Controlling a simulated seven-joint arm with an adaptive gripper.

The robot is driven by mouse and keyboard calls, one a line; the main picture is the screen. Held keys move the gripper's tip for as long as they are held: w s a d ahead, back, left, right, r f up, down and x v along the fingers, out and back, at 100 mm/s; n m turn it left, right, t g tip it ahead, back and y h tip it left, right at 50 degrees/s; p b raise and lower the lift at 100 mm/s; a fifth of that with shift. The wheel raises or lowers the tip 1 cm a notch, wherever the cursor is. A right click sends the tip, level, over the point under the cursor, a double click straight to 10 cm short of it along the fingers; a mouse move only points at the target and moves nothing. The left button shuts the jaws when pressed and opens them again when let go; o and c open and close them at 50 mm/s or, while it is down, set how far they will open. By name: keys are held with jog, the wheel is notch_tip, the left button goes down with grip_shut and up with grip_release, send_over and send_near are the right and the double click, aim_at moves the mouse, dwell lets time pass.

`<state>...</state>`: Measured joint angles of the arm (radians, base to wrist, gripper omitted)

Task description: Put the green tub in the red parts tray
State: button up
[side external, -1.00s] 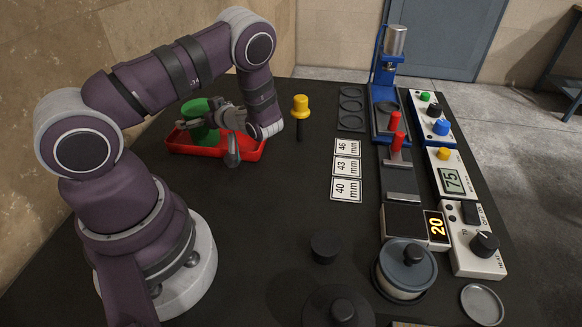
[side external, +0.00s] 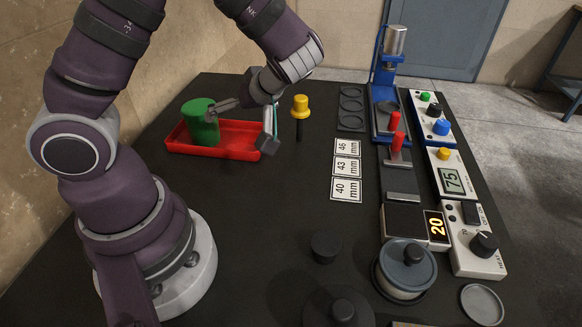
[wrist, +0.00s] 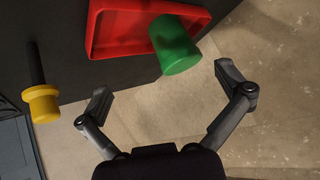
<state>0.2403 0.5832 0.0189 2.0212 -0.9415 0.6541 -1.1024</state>
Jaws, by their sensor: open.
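The green tub (side external: 201,124) stands upright in the left part of the red parts tray (side external: 240,145). In the wrist view the tub (wrist: 176,45) and the tray (wrist: 118,28) lie beyond my fingers. My gripper (side external: 243,122) is open and empty, to the right of the tub and above the right part of the tray. In the wrist view my gripper (wrist: 166,82) has its fingers spread wide with nothing between them, and the tub is apart from both.
A yellow-topped tool (side external: 300,106) stands right of the tray, close to my gripper. Number cards (side external: 346,166) lie mid-table. A blue press (side external: 385,95) and control boxes (side external: 450,180) line the right side. A lidded pot (side external: 405,268) stands at the front.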

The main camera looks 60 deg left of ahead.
jog(key=s+d+r+m+t+h, duration=0.2)
jog(key=d+r+m+t+h, duration=0.1)
jog(key=m, duration=0.5)
jog(key=s+d+r+m+t+h, duration=0.2)
jog(key=d+r+m+t+h, duration=0.2)
jog(key=d+m, duration=0.4)
notch_tip(320, 180, up, 3)
jog(key=shift+s+d+f+h, duration=0.1)
jog(key=shift+s+d+h, duration=0.15)
jog(key=shift+h, duration=0.65)
